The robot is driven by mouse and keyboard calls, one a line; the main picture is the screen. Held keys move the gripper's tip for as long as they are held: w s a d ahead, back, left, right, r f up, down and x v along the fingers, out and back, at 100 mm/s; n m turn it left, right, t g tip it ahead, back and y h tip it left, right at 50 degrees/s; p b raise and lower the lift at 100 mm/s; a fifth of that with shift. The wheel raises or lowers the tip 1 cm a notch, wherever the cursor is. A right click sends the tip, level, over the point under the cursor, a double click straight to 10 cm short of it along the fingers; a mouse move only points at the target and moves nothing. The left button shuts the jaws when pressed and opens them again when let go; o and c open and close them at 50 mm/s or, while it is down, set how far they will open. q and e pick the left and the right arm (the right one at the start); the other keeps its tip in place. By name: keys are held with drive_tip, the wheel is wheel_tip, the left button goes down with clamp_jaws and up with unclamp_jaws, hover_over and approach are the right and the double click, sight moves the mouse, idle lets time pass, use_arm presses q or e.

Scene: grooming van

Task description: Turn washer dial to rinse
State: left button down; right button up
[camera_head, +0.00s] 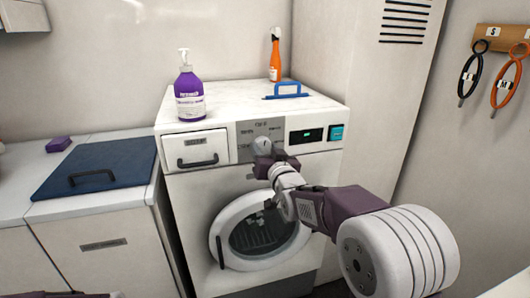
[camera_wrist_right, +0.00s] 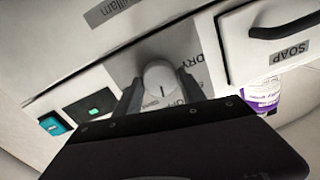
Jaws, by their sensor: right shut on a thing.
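The washer (camera_head: 185,200) stands in the middle of the head view, with a round white dial (camera_head: 262,143) on the grey part of its front panel. My right gripper (camera_head: 263,157) reaches the dial from the front and is shut on it. In the right wrist view the dial (camera_wrist_right: 160,80) sits between the two fingers of the right gripper (camera_wrist_right: 161,92), with a dark pointer mark on its face. A DRY label (camera_wrist_right: 199,60) shows beside it. Other dial labels are partly hidden or too small to read surely. My left gripper is not in view.
The panel also has a soap drawer (camera_head: 195,147), a green-lit display (camera_head: 306,135) and a teal button (camera_head: 337,133). The round door (camera_head: 222,245) below looks closed. A purple bottle (camera_head: 189,92), an orange spray bottle (camera_head: 275,58) and a blue-handled tool (camera_head: 288,89) are on top.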

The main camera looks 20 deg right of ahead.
drive_tip(key=m+b, duration=0.1)
drive_tip(key=m, duration=0.2)
drive_tip(key=shift+m+b, duration=0.3)
drive_tip(key=shift+m, duration=1.3)
drive_tip(key=o, duration=1.4)
drive_tip(key=shift+c, duration=0.2)
drive_tip(key=shift+s, duration=0.1)
drive_tip(key=s, duration=0.9)
drive_tip(key=shift+d, duration=0.15)
